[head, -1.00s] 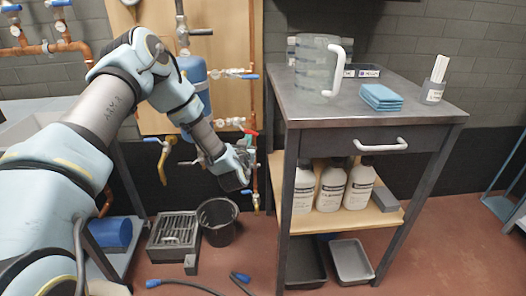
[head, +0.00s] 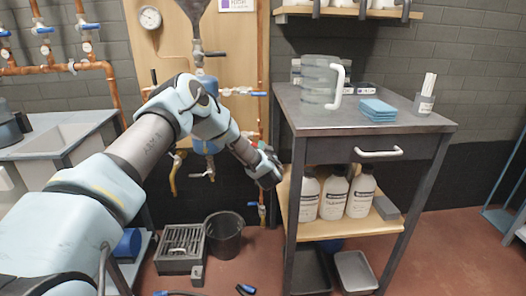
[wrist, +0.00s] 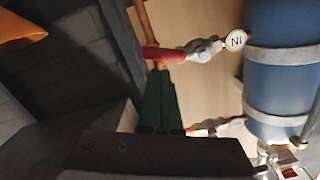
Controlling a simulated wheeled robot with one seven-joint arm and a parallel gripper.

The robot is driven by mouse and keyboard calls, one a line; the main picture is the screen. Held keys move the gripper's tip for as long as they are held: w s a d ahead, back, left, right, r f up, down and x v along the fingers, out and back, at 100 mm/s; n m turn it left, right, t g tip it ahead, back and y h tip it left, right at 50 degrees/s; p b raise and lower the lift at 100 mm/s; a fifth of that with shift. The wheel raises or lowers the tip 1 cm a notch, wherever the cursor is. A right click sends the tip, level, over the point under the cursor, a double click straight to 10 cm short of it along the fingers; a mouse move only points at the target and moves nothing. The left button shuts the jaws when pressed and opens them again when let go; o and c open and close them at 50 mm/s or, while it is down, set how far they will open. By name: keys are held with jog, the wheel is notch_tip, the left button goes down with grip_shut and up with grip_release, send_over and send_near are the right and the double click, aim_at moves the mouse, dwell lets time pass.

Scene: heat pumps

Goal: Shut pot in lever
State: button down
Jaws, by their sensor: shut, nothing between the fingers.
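The blue pot (wrist: 282,80) with grey straps fills the right of the wrist view. In the head view my arm covers much of it, and a small part shows (head: 207,86). A valve with a round tag (wrist: 235,40), lettered IN upside down, joins the pot's side. Its red lever (wrist: 163,53) points left, away from the pot. My gripper (wrist: 160,80) is shut and empty, its fingertips close to the red lever; contact cannot be told. In the head view my gripper (head: 272,180) is beside the workbench's left leg, and the red lever is hidden there.
The metal-topped workbench (head: 395,122) stands right of my gripper, with a clear jug (head: 318,82) and blue cloths (head: 378,110) on top. Another valve (wrist: 218,127) is lower on the pot.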

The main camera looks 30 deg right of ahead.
jog(key=shift+w+d, duration=0.15)
jog(key=shift+w, duration=0.35)
jog(key=shift+f+m, duration=0.55)
jog(key=shift+m, duration=0.35)
jog(key=w+a+f+m+b, duration=0.1)
jog(key=a+f+m+b, duration=0.3)
jog(key=m, duration=0.7)
jog(key=shift+w+f+t+b, duration=0.4)
jog(key=shift+f, duration=0.05)
jog(key=shift+a+m, duration=0.1)
jog(key=shift+m, duration=0.2)
dwell(0.3)
